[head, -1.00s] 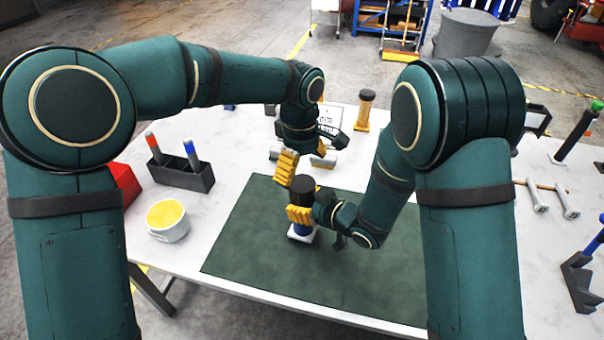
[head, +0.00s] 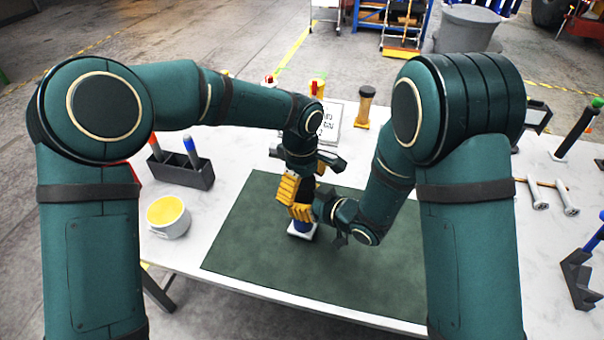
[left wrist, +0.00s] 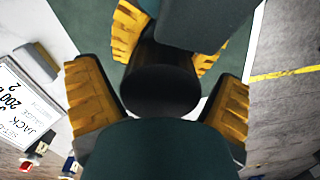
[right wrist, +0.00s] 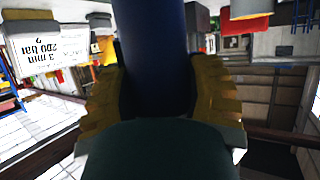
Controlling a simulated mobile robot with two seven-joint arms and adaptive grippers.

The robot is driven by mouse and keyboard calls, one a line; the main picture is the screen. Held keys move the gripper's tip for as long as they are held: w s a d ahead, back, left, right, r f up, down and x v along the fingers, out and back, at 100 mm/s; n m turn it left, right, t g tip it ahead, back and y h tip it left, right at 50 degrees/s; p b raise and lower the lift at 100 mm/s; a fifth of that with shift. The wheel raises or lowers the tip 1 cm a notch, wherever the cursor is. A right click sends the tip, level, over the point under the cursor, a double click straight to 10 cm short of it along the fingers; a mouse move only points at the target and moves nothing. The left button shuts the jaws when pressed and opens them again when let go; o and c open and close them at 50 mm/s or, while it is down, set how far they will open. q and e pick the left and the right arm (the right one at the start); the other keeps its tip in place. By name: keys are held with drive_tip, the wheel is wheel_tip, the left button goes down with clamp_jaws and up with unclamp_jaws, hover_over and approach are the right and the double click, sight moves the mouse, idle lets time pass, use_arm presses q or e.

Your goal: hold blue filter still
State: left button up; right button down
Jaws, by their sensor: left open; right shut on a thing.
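The blue filter (head: 301,228) stands upright on a small white base (head: 298,235) on the green mat (head: 262,238). My right gripper (head: 301,212) is shut on its body from the right; the blue body fills the middle of the right wrist view (right wrist: 155,60) between the yellow fingers. My left gripper (head: 287,190) is open just above, its yellow fingers around the filter's dark top. In the left wrist view the round black cap (left wrist: 160,82) sits between the open yellow fingers; whether they touch it I cannot tell.
A white cup with yellow contents (head: 168,216) and a dark holder with red and blue-tipped tools (head: 183,172) stand at left. A printed card (head: 330,122) and an amber-and-black cylinder (head: 365,107) are behind. Bolts (head: 538,194) lie right. The front mat is clear.

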use_arm(q)
drive_tip(key=shift+f, duration=0.45)
drive_tip(key=c, duration=1.2)
drive_tip(key=shift+r+m, duration=0.1)
drive_tip(key=shift+m, duration=1.5)
drive_tip(key=shift+c, duration=0.2)
drive_tip(key=o, duration=1.4)
drive_tip(key=shift+c, duration=0.2)
